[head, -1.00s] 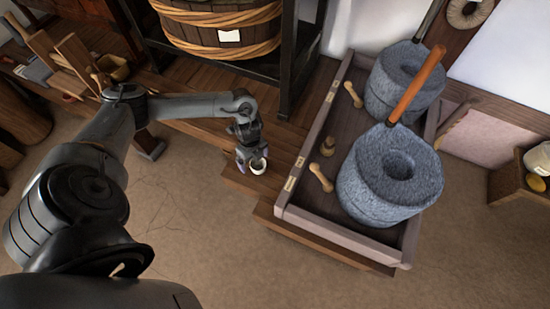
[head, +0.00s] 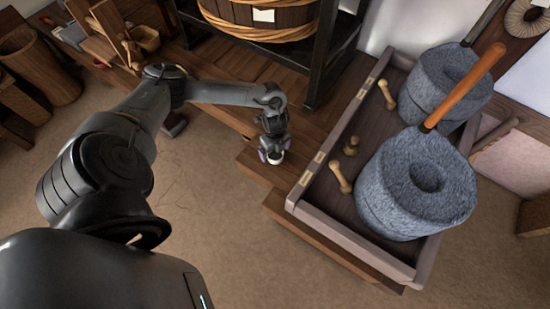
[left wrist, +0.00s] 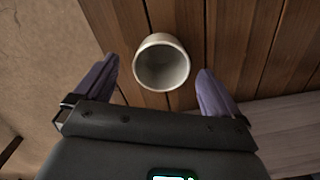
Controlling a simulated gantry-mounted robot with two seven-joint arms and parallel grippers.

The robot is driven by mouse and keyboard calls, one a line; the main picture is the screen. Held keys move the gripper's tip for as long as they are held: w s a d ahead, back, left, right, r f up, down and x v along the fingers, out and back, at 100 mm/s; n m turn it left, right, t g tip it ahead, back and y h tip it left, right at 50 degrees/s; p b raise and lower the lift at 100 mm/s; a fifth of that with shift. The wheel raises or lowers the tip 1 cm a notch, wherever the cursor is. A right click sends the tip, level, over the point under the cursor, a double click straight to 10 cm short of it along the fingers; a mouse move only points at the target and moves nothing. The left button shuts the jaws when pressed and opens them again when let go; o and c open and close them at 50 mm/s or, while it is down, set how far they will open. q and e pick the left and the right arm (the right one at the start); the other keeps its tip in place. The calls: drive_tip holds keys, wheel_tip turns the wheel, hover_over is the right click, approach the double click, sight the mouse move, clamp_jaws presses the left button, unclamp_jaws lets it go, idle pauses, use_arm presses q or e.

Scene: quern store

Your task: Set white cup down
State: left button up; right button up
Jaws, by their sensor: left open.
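The white cup (left wrist: 161,62) stands on the wooden plank bench (left wrist: 205,30), with its open mouth facing the left wrist camera. In the head view only a small part of the cup (head: 275,158) shows, beneath my left gripper (head: 270,153) near the bench's front edge. In the left wrist view my left gripper (left wrist: 158,66) is open, with one purple finger on each side of the cup. A gap shows between the cup and each finger. My right gripper is not in view.
A low wooden tray (head: 340,235) right of the gripper holds grey stone querns (head: 418,185) and several small wooden pieces (head: 340,178). A banded wooden tub (head: 262,28) stands behind on a dark frame. Bare floor (head: 215,215) lies in front.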

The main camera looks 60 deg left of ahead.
sight(275, 159)
use_arm(q)
wheel_tip(275, 159, down, 3)
drive_tip(key=shift+w+f+b, duration=0.1)
drive_tip(key=shift+b, duration=0.65)
drive_tip(key=c, duration=1.2)
